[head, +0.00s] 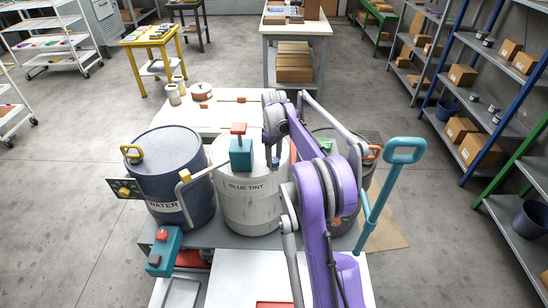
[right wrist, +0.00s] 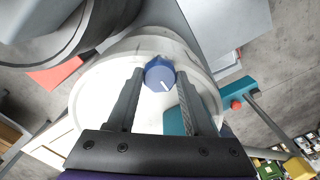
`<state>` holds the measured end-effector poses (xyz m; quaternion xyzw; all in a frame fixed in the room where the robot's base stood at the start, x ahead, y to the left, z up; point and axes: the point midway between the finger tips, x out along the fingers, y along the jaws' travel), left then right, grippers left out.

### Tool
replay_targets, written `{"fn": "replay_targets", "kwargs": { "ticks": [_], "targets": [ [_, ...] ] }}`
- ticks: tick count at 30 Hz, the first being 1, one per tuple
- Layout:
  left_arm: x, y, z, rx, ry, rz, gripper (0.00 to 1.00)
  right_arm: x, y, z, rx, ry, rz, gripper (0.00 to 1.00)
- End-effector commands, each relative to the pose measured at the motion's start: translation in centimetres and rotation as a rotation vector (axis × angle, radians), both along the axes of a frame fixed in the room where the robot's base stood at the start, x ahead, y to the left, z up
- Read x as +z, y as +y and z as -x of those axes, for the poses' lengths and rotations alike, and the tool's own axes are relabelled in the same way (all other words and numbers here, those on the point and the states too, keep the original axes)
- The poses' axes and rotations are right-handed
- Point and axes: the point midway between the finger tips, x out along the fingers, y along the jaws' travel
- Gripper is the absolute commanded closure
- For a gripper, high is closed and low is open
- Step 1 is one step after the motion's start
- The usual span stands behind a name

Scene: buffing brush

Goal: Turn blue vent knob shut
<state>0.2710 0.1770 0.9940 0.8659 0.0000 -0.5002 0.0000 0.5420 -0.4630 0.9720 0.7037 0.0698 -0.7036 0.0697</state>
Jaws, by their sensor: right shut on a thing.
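The blue vent knob (right wrist: 160,74) has a short white line on its face and sits on the pale lid of a drum. In the head view this drum (head: 248,210) is labelled BLUE TINT and stands upright in the middle. My right gripper (right wrist: 159,77) reaches over the lid with one finger on each side of the knob and is shut on it. In the head view my right gripper (head: 272,153) points down at the lid, and the arm hides part of the drum's right side. My left gripper is in neither view.
A dark blue WATER drum (head: 178,180) stands at the left. A teal box (head: 241,155) with a red top is close left of my gripper. A teal handle (head: 404,150) rises at the right. A white table (head: 190,116) lies behind, with open floor on both sides.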

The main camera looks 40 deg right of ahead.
Motion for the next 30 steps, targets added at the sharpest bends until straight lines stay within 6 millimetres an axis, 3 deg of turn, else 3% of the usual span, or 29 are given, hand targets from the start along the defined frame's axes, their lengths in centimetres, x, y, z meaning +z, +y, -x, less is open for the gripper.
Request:
{"fn": "replay_targets", "kwargs": {
  "ticks": [14, 30],
  "targets": [
    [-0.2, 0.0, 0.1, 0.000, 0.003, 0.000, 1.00, 0.0, 0.0, 0.0, -0.106, 0.001, 0.000, 1.00],
    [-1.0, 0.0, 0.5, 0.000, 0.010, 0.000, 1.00, 0.0, 0.0, 0.0, -0.583, 0.000, 0.001, 1.00]
  ]
}}
